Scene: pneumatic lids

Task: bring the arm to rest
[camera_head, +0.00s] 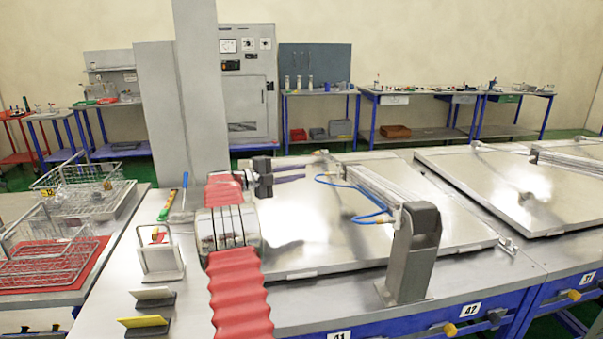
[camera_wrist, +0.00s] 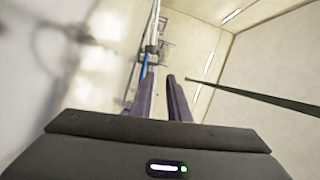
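My gripper (camera_head: 304,171) is held above the left metal lid (camera_head: 330,240), with its dark fingers pointing right. In the wrist view the two fingers of my gripper (camera_wrist: 160,75) stand apart with a gap between them, and nothing is held. My arm has a red ribbed sleeve and reaches up from the bottom of the head view, hiding part of the bench and the lid's left edge. The left lid lies low and carries a pneumatic cylinder (camera_head: 375,188) with blue hoses.
A grey bracket post (camera_head: 411,262) stands at the bench front. A second lid (camera_head: 520,190) is on the right. Wire baskets (camera_head: 45,250) and a white holder (camera_head: 160,262) are on the left. A grey column (camera_head: 165,110) rises behind. Shelves line the back wall.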

